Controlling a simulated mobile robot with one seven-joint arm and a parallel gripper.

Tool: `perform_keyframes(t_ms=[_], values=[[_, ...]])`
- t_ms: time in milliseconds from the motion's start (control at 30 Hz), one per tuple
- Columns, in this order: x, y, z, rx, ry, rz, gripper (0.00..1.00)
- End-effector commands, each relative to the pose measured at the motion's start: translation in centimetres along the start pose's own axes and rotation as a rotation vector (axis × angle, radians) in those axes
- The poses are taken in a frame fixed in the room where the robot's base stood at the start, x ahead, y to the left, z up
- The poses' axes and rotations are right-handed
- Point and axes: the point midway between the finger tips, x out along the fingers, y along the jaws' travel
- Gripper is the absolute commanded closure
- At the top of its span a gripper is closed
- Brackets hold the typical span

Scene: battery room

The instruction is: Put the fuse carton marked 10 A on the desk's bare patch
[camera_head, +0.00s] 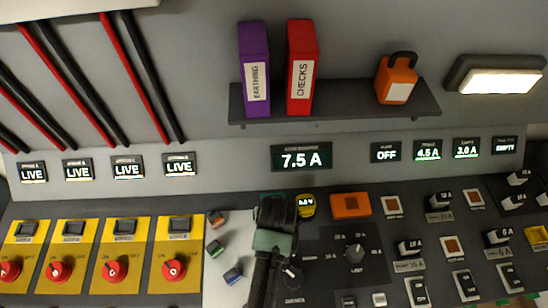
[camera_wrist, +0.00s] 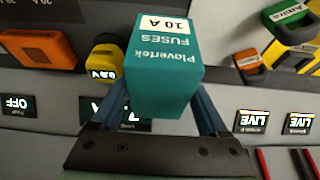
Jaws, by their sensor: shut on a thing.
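My gripper (camera_wrist: 160,108) is shut on a teal fuse carton (camera_wrist: 165,75) marked 10 A, which shows large between the fingers in the wrist view. In the head view my gripper (camera_head: 275,212) is a dark shape over the middle of the desk, seen from behind. I cannot clearly make out the carton there. A pale patch of desk (camera_head: 238,243) lies just left of my gripper, between the yellow panels and the dark dial panel.
A yellow meter (camera_head: 306,205) and an orange block (camera_head: 350,205) stand right of my gripper. Yellow panels with red knobs (camera_head: 173,268) fill the left. A dial panel (camera_head: 330,255) and several switches are at the right. A shelf (camera_head: 350,98) with binders is above.

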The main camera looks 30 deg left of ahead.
Motion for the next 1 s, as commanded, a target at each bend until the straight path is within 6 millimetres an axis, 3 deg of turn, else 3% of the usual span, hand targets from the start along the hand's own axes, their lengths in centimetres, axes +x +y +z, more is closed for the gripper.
perform_keyframes(t_ms=[367, 767, 800, 900, 1000], values=[[3.8, 0.1, 1.4, 0.001, 0.004, 0.001, 1.00], [4.3, 0.1, 1.6, 0.001, 0.006, 0.001, 1.00], [4.3, 0.0, 1.7, 0.001, 0.002, 0.001, 0.19], [4.3, 0.0, 1.7, 0.001, 0.002, 0.001, 0.01], [4.3, 0.0, 1.7, 0.001, 0.002, 0.001, 0.00]])
